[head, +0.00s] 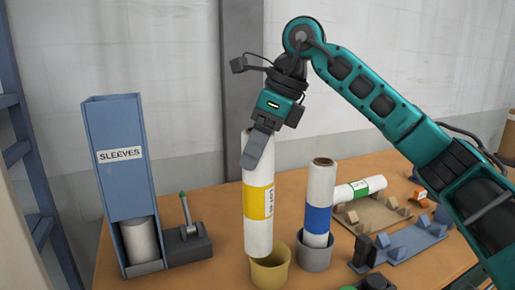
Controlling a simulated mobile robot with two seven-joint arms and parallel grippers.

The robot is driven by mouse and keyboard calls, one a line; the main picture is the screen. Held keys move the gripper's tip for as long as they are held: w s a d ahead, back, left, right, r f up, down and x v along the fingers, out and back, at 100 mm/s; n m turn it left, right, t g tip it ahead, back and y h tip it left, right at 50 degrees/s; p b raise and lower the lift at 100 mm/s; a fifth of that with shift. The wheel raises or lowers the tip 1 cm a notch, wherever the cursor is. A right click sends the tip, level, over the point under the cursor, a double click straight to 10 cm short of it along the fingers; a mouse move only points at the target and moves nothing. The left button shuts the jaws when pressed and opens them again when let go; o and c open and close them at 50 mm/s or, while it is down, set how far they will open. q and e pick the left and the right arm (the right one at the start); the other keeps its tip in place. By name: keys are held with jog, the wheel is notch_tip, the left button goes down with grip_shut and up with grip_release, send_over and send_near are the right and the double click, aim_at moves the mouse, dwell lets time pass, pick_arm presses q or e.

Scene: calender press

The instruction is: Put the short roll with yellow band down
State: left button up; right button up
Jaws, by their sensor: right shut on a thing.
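The white roll with the yellow band (258,202) hangs nearly upright from my right gripper (257,150), which is shut on its upper part. The lower end of the roll is at the mouth of a yellow-tan cup (271,272) on the table. I cannot tell whether that end is inside the cup or just above it; the roll sits toward the cup's left side. My left gripper is not in view.
A white roll with a blue band (318,215) stands in a grey cup (315,258) close on the right. A green-banded roll (358,189) lies by a tan cradle (372,217). A blue-grey rack (405,246), a lever box (187,244) and the SLEEVES dispenser (118,185) stand around.

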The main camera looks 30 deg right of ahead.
jog(key=shift+r, duration=0.1)
jog(key=shift+f+b, duration=0.3)
jog(key=shift+f, duration=0.3)
jog(key=o, duration=1.6)
jog(key=p+v, duration=0.2)
jog(key=v, duration=1.1)
jog(key=shift+w+a+r+p, duration=0.1)
jog(key=shift+a+r+p, duration=0.05)
jog(key=shift+p, duration=0.15)
